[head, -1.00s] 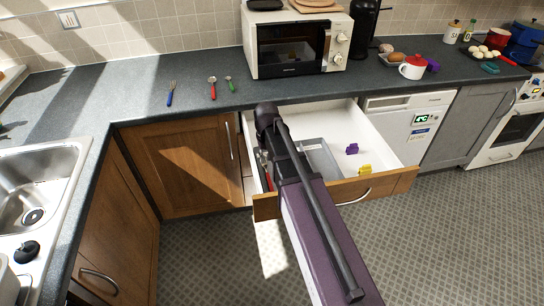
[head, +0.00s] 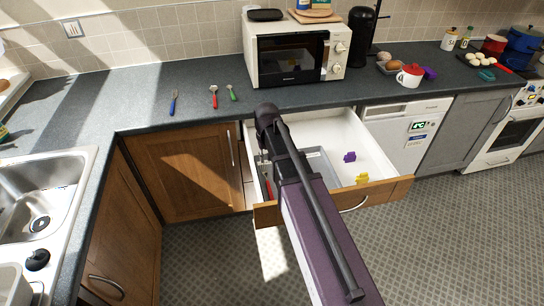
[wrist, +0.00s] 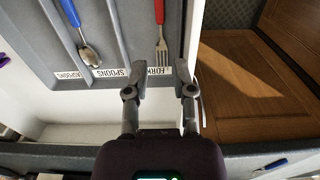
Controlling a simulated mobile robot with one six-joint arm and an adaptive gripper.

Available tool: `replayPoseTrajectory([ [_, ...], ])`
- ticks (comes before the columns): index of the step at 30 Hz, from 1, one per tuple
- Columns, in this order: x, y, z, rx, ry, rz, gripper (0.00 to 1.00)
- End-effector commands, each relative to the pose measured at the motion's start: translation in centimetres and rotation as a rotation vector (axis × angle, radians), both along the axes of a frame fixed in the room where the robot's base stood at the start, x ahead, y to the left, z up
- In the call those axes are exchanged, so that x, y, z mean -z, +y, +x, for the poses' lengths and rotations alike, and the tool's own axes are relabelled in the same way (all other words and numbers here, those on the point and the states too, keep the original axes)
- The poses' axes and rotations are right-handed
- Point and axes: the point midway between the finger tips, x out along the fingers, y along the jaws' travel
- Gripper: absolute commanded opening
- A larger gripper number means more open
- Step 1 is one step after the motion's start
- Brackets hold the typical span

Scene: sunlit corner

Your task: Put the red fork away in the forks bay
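The red fork (wrist: 159,14) appears to lie in the right-hand bay of the grey cutlery tray (wrist: 118,25) in the wrist view, tines toward me, beside a label reading "FORKS" (wrist: 160,71). My gripper (wrist: 158,72) is open and empty, its fingertips apart just short of the tines. In the head view a bit of the fork's red handle (head: 269,188) shows in the open drawer (head: 378,190), left of my arm. My arm hides most of the tray and my fingertips there.
A blue-handled spoon (wrist: 70,12) lies in the tray's spoons bay. Purple (head: 349,157) and yellow (head: 362,179) items lie at the drawer's right. Blue-handled (head: 172,105), red-handled (head: 214,100) and green-handled (head: 233,94) cutlery lies on the counter. The microwave (head: 250,65) stands behind.

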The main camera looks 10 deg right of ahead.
Motion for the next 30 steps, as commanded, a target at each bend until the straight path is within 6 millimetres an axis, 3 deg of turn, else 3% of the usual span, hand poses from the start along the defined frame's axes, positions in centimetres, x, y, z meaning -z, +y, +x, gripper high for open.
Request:
replayPoseTrajectory([
  [14, 0.0, -0.1, -0.6, 0.000, 0.000, 0.000, 0.33],
  [20, 0.0, -0.9, -4.5, 0.002, 0.001, 0.000, 0.33],
  [27, 0.0, -2.2, -11.5, 0.001, 0.001, 0.001, 0.33],
  [30, 0.0, -2.5, -13.6, 0.001, 0.001, 0.001, 0.33],
])
